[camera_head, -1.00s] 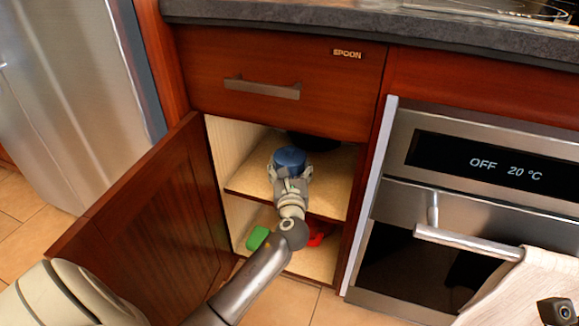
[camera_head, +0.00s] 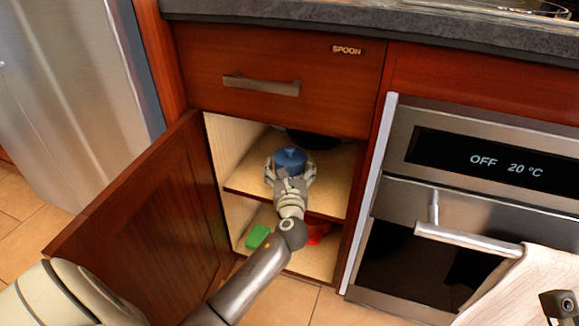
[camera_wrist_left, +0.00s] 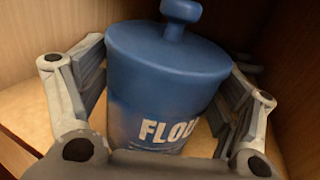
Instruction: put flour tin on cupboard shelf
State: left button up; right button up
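The blue flour tin (camera_head: 290,158), with a knobbed lid, stands upright on the cupboard's upper shelf (camera_head: 331,196). In the left wrist view the tin (camera_wrist_left: 165,85) shows part of its white FLOUR lettering. My left gripper (camera_head: 290,168) reaches into the cupboard with its fingers spread on both sides of the tin. The fingers (camera_wrist_left: 168,88) look open, with slight gaps beside the tin. The tin's lower front is partly hidden by the gripper.
The cupboard door (camera_head: 150,215) stands open on the left. A dark round item (camera_head: 312,139) is behind the tin. A green item (camera_head: 257,236) and a red item (camera_head: 319,233) lie on the lower shelf. A closed drawer (camera_head: 225,60) is above; an oven (camera_head: 440,255) stands right.

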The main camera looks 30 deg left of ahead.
dwell(0.3)
pick_arm(q)
jog(key=shift+s+d, duration=0.1)
jog(key=v, duration=1.1)
jog(key=shift+s, duration=0.35)
jog(key=shift+d, duration=0.2)
